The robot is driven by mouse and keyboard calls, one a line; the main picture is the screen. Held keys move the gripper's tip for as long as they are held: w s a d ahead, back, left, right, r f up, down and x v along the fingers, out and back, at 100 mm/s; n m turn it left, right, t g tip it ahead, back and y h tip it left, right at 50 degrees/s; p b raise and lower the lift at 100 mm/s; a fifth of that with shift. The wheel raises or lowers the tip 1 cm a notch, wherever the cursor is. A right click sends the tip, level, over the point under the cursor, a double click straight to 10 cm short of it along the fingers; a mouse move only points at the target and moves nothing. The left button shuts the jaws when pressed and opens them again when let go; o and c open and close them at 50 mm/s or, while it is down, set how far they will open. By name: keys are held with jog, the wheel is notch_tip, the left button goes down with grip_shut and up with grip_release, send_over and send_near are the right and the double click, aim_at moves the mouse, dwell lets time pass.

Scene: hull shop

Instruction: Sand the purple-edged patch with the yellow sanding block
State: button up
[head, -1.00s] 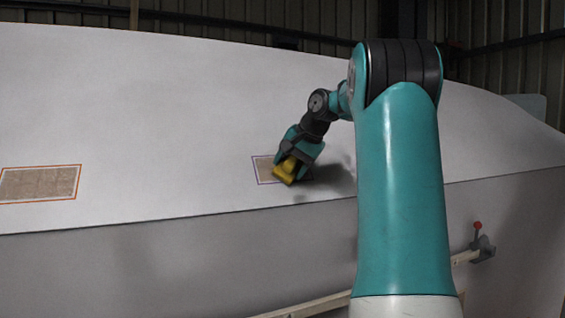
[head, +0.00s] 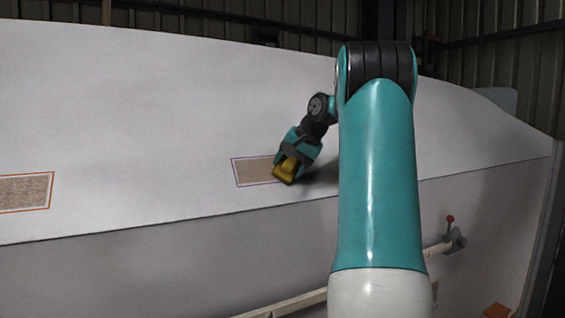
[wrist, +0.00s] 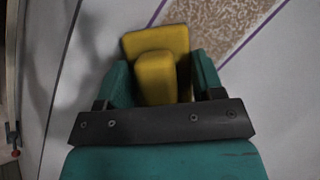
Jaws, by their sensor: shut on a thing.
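The yellow sanding block (head: 286,169) is held between the fingers of my gripper (head: 292,160), against or just off the white hull; I cannot tell if it touches. The purple-edged patch (head: 250,172) is a tan rectangle on the hull, and the block covers its right end. In the wrist view the block (wrist: 157,45) sits between the two teal fingers of my gripper (wrist: 160,78). There the patch (wrist: 235,20), brown and speckled between purple lines, lies at the upper right beside the block.
An orange-edged patch (head: 24,191) lies on the hull at far left. A pale rail (head: 300,303) with a red-knobbed lever (head: 451,222) runs along the lower hull. A small orange patch (head: 497,310) shows at bottom right. The hull between the two left patches is clear.

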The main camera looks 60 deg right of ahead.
aim_at(230, 178)
jog(key=shift+w+a, duration=0.1)
jog(key=shift+w+a+f, duration=0.1)
jog(key=shift+w+a, duration=0.05)
jog(key=shift+a, duration=0.1)
jog(key=shift+w+a+b, duration=0.3)
jog(key=shift+w+a, duration=0.9)
jog(key=shift+a, duration=0.8)
jog(key=shift+w+a+b, duration=0.25)
jog(key=shift+w+a, duration=1)
jog(key=shift+a, duration=0.75)
jog(key=shift+w+a+b, duration=0.3)
jog(key=shift+w+a, duration=0.9)
jog(key=shift+a, duration=0.8)
